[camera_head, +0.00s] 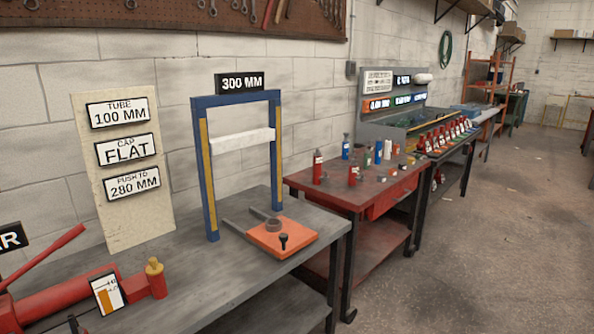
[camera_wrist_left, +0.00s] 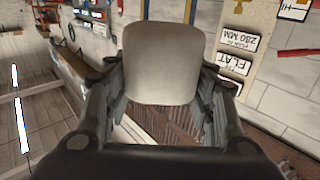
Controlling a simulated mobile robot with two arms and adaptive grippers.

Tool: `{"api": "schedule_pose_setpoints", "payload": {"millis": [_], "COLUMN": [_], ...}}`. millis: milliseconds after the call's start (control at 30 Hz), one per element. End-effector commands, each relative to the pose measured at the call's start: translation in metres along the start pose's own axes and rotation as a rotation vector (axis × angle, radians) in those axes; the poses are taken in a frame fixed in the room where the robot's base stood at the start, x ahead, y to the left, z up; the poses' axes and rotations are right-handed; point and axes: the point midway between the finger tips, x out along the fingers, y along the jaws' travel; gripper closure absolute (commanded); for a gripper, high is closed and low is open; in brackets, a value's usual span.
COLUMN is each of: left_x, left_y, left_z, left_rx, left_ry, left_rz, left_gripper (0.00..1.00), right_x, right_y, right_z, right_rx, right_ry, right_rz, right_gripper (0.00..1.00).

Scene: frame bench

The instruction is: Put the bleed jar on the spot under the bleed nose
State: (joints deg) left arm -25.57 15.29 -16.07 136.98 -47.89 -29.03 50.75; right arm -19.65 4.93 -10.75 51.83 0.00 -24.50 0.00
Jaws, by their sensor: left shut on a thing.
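My left gripper (camera_wrist_left: 161,90) shows in the left wrist view, its two fingers shut on the sides of a pale grey, smooth, rounded jar (camera_wrist_left: 162,62), which looks like the bleed jar. The jar hides what is directly behind it. Neither gripper shows in the head view. There, a red pump (camera_head: 75,303) lies on the grey bench at the lower left, with a yellow, brass-like fitting (camera_head: 154,268) at its right end that may be the bleed nose. I cannot make out a marked spot under it.
A blue press frame (camera_head: 206,170) stands on the grey bench (camera_head: 215,285), with an orange plate (camera_head: 270,240) at its foot. A board (camera_head: 125,230) with signs leans behind. A red table (camera_head: 330,187) with bottles stands to the right. Bench between pump and plate is clear.

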Motion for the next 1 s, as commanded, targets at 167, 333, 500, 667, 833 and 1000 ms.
{"api": "schedule_pose_setpoints", "payload": {"millis": [167,333,500,667,833,1000], "left_x": [0.000,0.000,-0.005,-0.025,-0.052,-0.072], "left_y": [0.000,0.000,0.002,0.004,0.003,0.001], "left_z": [-0.030,-0.040,-0.037,-0.027,-0.017,-0.012], "left_rx": [0.000,0.000,-0.007,-0.023,-0.024,-0.010], "left_ry": [0.000,0.000,-0.002,-0.005,-0.004,-0.002], "left_rz": [0.000,0.000,0.003,0.009,0.006,0.000], "left_gripper": [0.78,0.78,0.78,0.78,0.78,0.78], "right_x": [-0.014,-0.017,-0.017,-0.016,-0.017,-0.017], "right_y": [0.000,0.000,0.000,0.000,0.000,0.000], "right_z": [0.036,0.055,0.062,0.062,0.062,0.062], "right_rx": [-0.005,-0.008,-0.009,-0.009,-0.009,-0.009], "right_ry": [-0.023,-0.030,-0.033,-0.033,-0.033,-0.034], "right_rz": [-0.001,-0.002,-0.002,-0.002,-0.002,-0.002], "right_gripper": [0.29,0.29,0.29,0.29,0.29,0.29]}}
